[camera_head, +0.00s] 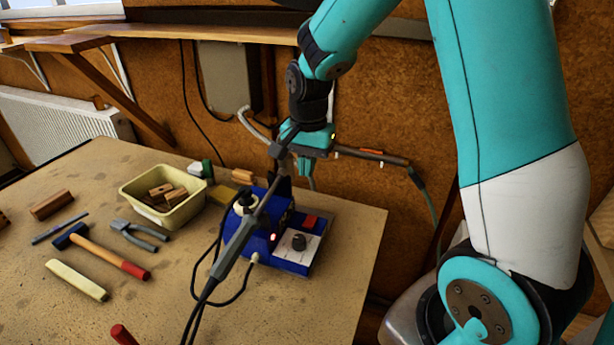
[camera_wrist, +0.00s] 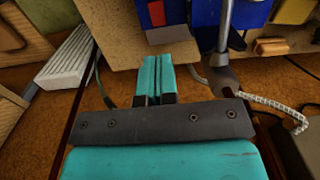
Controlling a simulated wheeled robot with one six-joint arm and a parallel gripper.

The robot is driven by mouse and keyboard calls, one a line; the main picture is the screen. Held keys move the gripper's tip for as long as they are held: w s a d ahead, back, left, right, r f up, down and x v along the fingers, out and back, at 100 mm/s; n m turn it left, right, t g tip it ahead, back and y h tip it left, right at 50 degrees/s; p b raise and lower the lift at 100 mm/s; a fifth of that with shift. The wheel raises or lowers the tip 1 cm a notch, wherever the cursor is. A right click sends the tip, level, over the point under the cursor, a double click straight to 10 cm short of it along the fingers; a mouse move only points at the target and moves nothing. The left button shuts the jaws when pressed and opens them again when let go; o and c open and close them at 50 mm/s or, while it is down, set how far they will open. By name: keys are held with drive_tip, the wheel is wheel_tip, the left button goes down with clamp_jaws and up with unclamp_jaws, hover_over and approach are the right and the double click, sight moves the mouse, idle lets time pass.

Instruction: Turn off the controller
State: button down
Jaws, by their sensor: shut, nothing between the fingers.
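The controller (camera_head: 292,262) is a blue box at the right of the bench, with a pale front plate, a dark knob (camera_head: 299,242) and a red switch (camera_head: 309,222). In the wrist view the two teal fingers (camera_wrist: 158,62) are together and empty. The red switch (camera_wrist: 158,36) shows just beyond their tips, with the blue casing (camera_wrist: 199,14) around it. I see no clear contact.
A grey soldering-iron-like rod (camera_head: 238,245) with black cables slants across the controller's left side. The bench's right edge is close to the controller.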

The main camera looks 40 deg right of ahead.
sight(307, 223)
drive_tip(key=b, duration=0.1)
drive_tip(key=d+b, duration=0.1)
drive_tip(key=b, duration=0.1)
drive_tip(key=shift+w+d+r+g+y, duration=0.1)
drive_tip(key=shift+w+g+y, duration=0.2)
drive_tip(key=shift+w+y, duration=0.1)
drive_tip(key=f, duration=0.4)
drive_tip(key=a+f+p, duration=0.1)
drive_tip(key=f, duration=0.4)
drive_tip(key=s+f+p, duration=0.1)
drive_tip(key=f, duration=0.4)
drive_tip(key=shift+a, duration=0.2)
